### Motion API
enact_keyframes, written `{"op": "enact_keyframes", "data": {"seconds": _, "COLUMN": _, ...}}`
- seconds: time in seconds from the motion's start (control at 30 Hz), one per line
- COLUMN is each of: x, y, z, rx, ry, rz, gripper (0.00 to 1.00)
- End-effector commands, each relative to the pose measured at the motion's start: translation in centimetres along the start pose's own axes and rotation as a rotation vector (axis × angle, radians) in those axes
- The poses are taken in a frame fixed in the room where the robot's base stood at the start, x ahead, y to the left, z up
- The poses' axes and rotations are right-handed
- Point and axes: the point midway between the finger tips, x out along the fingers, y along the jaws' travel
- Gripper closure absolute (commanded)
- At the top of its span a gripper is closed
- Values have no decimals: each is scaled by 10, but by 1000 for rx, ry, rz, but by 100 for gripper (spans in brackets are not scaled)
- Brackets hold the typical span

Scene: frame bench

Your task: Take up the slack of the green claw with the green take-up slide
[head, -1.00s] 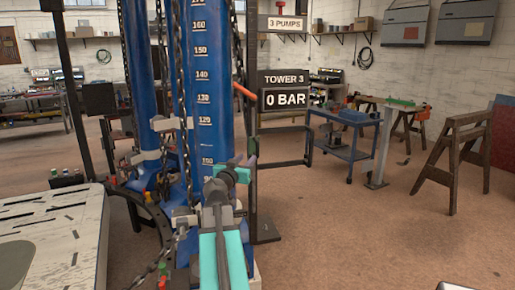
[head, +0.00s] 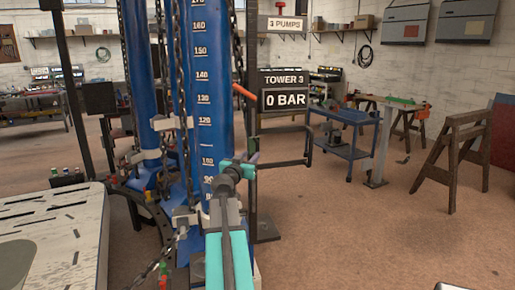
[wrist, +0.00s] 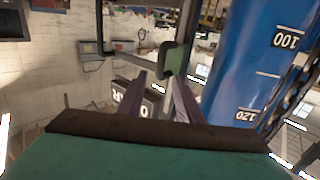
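My gripper (head: 252,158) is at the front of the blue tower, by the lower end of its scale. In the wrist view, where the scene is upside down, its two purple-grey fingers (wrist: 158,78) are apart with nothing between them. A dark green block (wrist: 173,59) on the end of a dark bar lies just past the right fingertip. I cannot tell whether they touch, or whether this block is the green take-up slide. I cannot make out the green claw for certain. Small red and green marks (head: 164,268) show by the chain at the bottom.
A blue tower (head: 207,60) with a number scale and dark chains stands close on the left. A sign (head: 284,97) reads TOWER 3, 0 BAR. A pale slotted table (head: 60,235) is at lower left.

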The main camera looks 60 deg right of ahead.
Motion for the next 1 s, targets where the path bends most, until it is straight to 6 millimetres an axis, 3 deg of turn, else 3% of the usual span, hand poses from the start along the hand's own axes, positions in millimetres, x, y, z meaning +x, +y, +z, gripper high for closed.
{"op": "enact_keyframes", "data": {"seconds": 0.7, "x": 73, "y": -1, "z": -1, "rx": 0, "ry": -1, "rz": 0, "gripper": 68}}
{"op": "enact_keyframes", "data": {"seconds": 1.0, "x": 93, "y": 0, "z": -1, "rx": 0, "ry": 0, "rz": 0, "gripper": 68}}
